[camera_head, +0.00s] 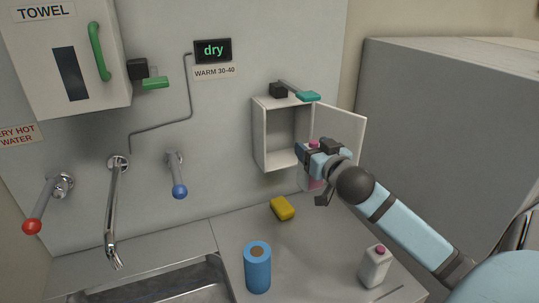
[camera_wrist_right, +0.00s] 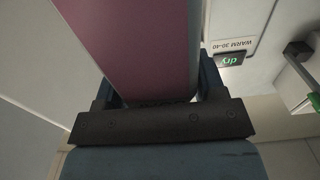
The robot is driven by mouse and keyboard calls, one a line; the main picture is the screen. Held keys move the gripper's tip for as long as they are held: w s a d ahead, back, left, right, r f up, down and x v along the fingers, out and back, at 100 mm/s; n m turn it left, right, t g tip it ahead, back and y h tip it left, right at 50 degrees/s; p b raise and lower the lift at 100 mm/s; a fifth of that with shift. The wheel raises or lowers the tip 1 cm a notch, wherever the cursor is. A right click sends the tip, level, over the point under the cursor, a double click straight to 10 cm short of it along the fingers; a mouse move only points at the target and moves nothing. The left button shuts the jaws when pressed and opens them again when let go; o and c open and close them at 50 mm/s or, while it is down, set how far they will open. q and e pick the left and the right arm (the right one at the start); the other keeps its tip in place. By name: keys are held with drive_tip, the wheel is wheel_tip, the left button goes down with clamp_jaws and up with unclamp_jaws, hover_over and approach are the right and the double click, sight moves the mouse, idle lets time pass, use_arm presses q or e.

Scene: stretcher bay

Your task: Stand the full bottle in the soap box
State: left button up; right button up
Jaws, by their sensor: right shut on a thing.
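The soap box (camera_head: 257,136) is a white box on the wall with its door (camera_head: 345,125) swung open to the right; the part of its inside that shows is empty. My right gripper (camera_head: 308,154) is shut on a pink bottle with a pink cap (camera_head: 313,143), upright in front of the box's right side, beside the open door. The gripper hides much of the bottle. In the right wrist view the pink bottle (camera_wrist_right: 140,45) fills the space between the fingers. A white bottle with a pink cap (camera_head: 374,268) stands on the counter. My left gripper is not in view.
A teal lever (camera_head: 305,95) sits above the box. A yellow sponge (camera_head: 282,208) and a blue roll (camera_head: 257,268) are on the counter (camera_head: 225,238). A sink, tap and red and blue handles are at left. A big grey cabinet (camera_head: 440,110) stands at right.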

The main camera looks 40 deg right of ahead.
drive_tip(key=p+x, duration=0.1)
drive_tip(key=x, duration=0.4)
drive_tip(key=p+x, duration=0.1)
drive_tip(key=x, duration=0.5)
drive_tip(key=p+x, duration=0.1)
drive_tip(key=x, duration=0.5)
drive_tip(key=shift+w+d+r, duration=0.1)
drive_tip(key=shift+d+r, duration=0.05)
drive_tip(key=shift+r, duration=0.15)
drive_tip(key=shift+w+d+f+p, duration=0.1)
drive_tip(key=shift+w+f+p, duration=0.3)
drive_tip(key=shift+f, duration=0.6)
drive_tip(key=shift+s, duration=0.1)
drive_tip(key=shift+f+b, duration=0.15)
drive_tip(key=shift+b, duration=0.15)
drive_tip(key=o, duration=1.4)
